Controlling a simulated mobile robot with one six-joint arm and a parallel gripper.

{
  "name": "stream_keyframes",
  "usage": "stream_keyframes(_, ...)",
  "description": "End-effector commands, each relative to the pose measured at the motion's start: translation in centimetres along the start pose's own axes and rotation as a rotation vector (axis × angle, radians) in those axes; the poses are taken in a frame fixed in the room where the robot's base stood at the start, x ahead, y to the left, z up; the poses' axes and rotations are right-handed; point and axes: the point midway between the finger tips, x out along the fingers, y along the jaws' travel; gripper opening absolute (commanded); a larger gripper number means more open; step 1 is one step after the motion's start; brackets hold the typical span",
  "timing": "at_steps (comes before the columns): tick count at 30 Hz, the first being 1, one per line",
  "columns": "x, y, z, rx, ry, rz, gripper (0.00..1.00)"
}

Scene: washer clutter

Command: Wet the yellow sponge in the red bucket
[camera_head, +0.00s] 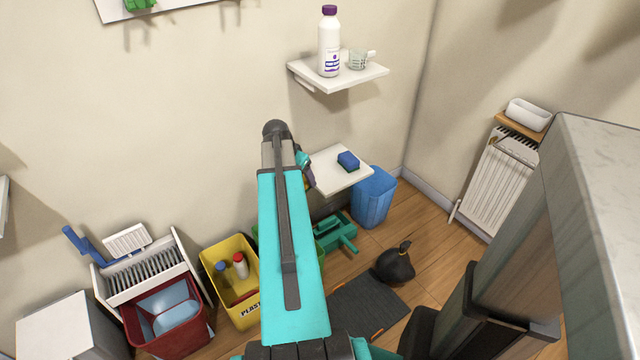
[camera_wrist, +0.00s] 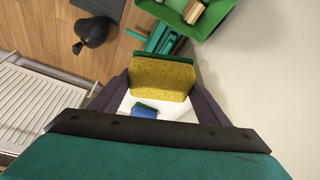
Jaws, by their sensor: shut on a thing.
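The yellow sponge (camera_wrist: 162,80) has a green scouring side and sits between the two dark fingers of my gripper (camera_wrist: 160,88) in the wrist view. The gripper is shut on it. In the head view my gripper (camera_head: 306,168) is mostly hidden behind my arm, beside the low white shelf. The red bucket (camera_head: 182,343) stands on the floor at the lower left, under a white wringer with a row of slats. Pale blue water shows in it. The gripper and sponge are well to the right of the bucket and above it.
A blue sponge (camera_head: 348,161) lies on the low white shelf (camera_head: 345,181). A yellow crate (camera_head: 245,314) with bottles stands right of the red bucket.

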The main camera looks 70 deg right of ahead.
Motion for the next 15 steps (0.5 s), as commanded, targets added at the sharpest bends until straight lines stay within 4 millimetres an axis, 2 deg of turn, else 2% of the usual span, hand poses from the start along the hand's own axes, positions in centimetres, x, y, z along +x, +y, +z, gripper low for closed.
stream_keyframes(1,-1.3,-1.6,1.0,-0.04,-0.001,-0.017,0.52)
stream_keyframes(6,-5.1,-6.1,4.0,-0.168,-0.007,-0.067,0.52)
stream_keyframes(15,-12.2,-12.8,10.3,-0.395,-0.015,-0.156,0.52)
